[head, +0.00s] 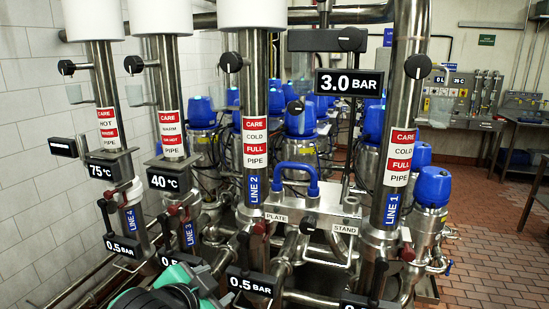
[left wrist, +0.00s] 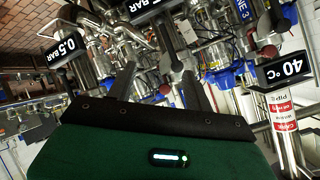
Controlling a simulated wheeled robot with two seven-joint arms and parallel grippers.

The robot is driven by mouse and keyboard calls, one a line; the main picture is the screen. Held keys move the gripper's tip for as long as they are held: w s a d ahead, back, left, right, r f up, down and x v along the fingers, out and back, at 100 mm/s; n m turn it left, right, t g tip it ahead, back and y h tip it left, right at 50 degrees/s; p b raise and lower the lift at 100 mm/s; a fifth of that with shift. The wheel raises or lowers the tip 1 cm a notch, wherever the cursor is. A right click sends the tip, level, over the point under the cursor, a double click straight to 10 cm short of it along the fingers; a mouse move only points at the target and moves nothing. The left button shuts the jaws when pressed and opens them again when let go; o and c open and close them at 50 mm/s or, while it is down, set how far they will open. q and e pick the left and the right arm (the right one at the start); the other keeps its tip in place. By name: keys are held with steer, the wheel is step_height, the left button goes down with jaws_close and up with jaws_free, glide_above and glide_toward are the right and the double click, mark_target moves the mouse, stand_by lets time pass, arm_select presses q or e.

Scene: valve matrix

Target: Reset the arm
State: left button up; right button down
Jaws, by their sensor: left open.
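My left gripper (head: 196,283) shows at the bottom left of the head view as a green and black body, low in front of the Line 3 pipe (head: 172,100). In the left wrist view its two dark fingers (left wrist: 157,78) stand apart with nothing held between them. Valves and pipework lie beyond the fingertips, and I cannot tell whether the fingers touch any of it. My right gripper is in neither view.
Vertical steel pipes stand ahead: Line 4 (head: 107,90), Line 2 (head: 254,100) and Line 1 (head: 403,110). Black 0.5 BAR signs (head: 250,285) and red-handled valves (head: 261,228) crowd the low front. A blue-handled plate (head: 296,190) sits mid-frame. Open tiled floor (head: 485,240) lies right.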

arm_select(q)
steer(key=s+a+f+n+g+y, duration=0.1)
steer(key=s+a+f+n+g, duration=0.3)
steer(key=f, duration=0.6)
steer(key=s+a+f+n+y, duration=0.1)
steer(key=s+a+f, duration=0.1)
steer(key=s+f, duration=0.5)
steer(key=s+a+f+n+g+y, duration=0.1)
steer(key=s+a+f+n+g, duration=0.15)
steer(key=s+f, duration=0.4)
steer(key=s+a+f+n+g, duration=0.1)
steer(key=s+a+f+g, duration=0.15)
steer(key=s+f, duration=0.4)
steer(key=s+a+f+x, duration=0.1)
steer(key=s+x, duration=0.3)
steer(key=x, duration=1.2)
steer(key=s+f+x, duration=0.1)
steer(key=s+x, duration=0.2)
steer(key=x, duration=1.4)
steer(key=s+a+f, duration=0.2)
steer(key=s+f, duration=0.6)
steer(key=s, duration=0.1)
steer(key=s+a+f+g, duration=0.1)
steer(key=s+a+f, duration=0.1)
steer(key=s+f, duration=0.7)
steer(key=shift+s+f+m+g, duration=0.25)
steer(key=shift+s+m+g, duration=0.1)
steer(key=shift+s, duration=0.35)
